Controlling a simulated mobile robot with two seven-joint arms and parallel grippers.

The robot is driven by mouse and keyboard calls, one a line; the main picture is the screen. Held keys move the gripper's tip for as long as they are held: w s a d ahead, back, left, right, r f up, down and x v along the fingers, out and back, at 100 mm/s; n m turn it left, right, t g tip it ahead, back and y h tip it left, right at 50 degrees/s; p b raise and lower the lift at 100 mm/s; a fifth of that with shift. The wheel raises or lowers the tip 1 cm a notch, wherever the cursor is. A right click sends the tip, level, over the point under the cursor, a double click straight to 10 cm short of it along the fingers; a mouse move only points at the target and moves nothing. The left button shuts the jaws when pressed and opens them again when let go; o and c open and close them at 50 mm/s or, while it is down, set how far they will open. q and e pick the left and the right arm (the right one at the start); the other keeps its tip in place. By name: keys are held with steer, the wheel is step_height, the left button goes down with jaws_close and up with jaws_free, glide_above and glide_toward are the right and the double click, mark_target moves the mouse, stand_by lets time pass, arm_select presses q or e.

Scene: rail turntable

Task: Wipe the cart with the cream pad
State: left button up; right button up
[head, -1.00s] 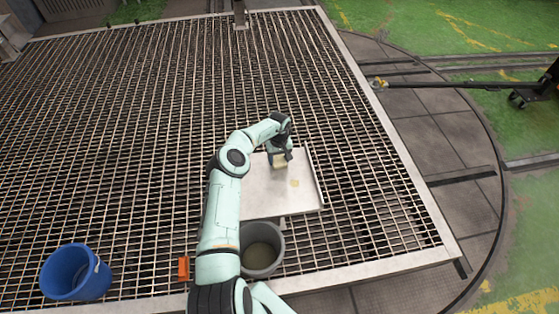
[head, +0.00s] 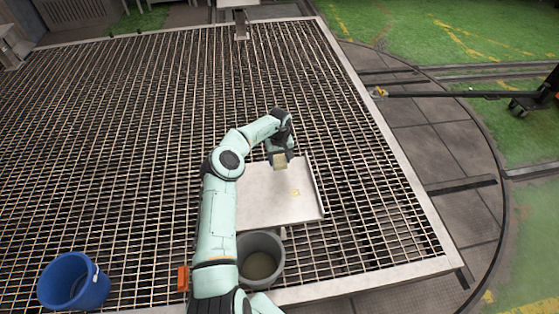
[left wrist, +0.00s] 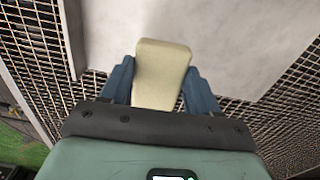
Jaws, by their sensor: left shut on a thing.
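The cart (head: 268,207) shows as a flat pale grey top with a raised rim on its right side, and a small yellowish stain (head: 295,192) lies on it. Its pale surface also fills the top of the left wrist view (left wrist: 225,35). My left gripper (head: 280,161) is over the far edge of the cart top. It is shut on the cream pad (left wrist: 160,75), which sits between both fingers and also shows in the head view (head: 280,162). I cannot tell whether the pad touches the surface. My right gripper is not in view.
A grey bucket (head: 280,244) with murky liquid stands at the cart's near side. A blue bucket (head: 82,290) stands at the lower left. Metal grating (head: 120,150) surrounds the cart. A dark pole (head: 440,94) juts in from the right, beyond the grating.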

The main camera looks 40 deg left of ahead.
arm_select(q)
steer(key=shift+r, duration=0.1)
steer(key=shift+r, duration=1.4)
steer(key=shift+d, duration=0.1)
